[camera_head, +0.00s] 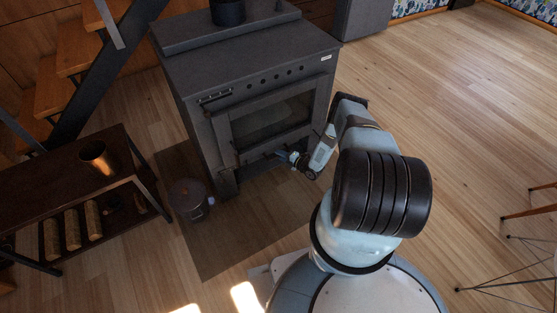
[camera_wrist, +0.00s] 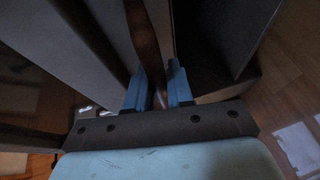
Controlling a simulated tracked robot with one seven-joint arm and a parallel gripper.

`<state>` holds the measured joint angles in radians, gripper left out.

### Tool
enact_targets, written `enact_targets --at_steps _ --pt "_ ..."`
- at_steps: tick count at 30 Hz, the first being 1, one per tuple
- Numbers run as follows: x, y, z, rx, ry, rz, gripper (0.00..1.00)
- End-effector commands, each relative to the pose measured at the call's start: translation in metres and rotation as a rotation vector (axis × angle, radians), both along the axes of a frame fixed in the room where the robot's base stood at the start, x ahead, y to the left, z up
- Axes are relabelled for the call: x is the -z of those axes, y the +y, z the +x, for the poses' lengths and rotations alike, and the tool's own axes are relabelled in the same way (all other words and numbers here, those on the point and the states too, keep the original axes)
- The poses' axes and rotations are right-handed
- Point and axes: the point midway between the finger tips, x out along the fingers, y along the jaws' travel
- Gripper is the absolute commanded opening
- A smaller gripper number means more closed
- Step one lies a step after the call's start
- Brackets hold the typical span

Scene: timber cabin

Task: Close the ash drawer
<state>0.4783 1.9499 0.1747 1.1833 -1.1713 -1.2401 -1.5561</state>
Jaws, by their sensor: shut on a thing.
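The dark grey stove (camera_head: 250,65) stands on a floor plate, with its glazed door (camera_head: 268,115) shut. The ash drawer area is low on its front, below the door, and is partly hidden by my arm; I cannot tell how far out the drawer is. My gripper (camera_head: 284,156) is at this low front. In the wrist view, the two blue fingers of my gripper (camera_wrist: 159,92) are closed around a thin brownish bar (camera_wrist: 144,38), which looks like the drawer's handle. Dark grey panels lie close on both sides of it.
A lidded grey pot (camera_head: 188,198) stands on the floor plate (camera_head: 222,242) left of the stove. A dark low bench (camera_head: 60,192) with a copper-coloured cup (camera_head: 97,157) and logs underneath is at the left. Open wooden floor (camera_head: 450,110) lies to the right, with thin chair legs at the edge.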

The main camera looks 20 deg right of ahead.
Motion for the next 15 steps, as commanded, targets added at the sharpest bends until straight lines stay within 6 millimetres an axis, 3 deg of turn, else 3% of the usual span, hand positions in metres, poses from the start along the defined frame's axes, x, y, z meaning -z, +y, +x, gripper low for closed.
enact_targets --at_steps 11,12,15 --pt "0.0011 -0.0053 0.0043 0.012 0.003 -0.005 0.0" --pt "0.0008 -0.0052 0.0045 0.012 0.003 -0.005 0.25" --pt "0.0006 -0.0052 0.0042 0.012 0.002 -0.003 0.34"
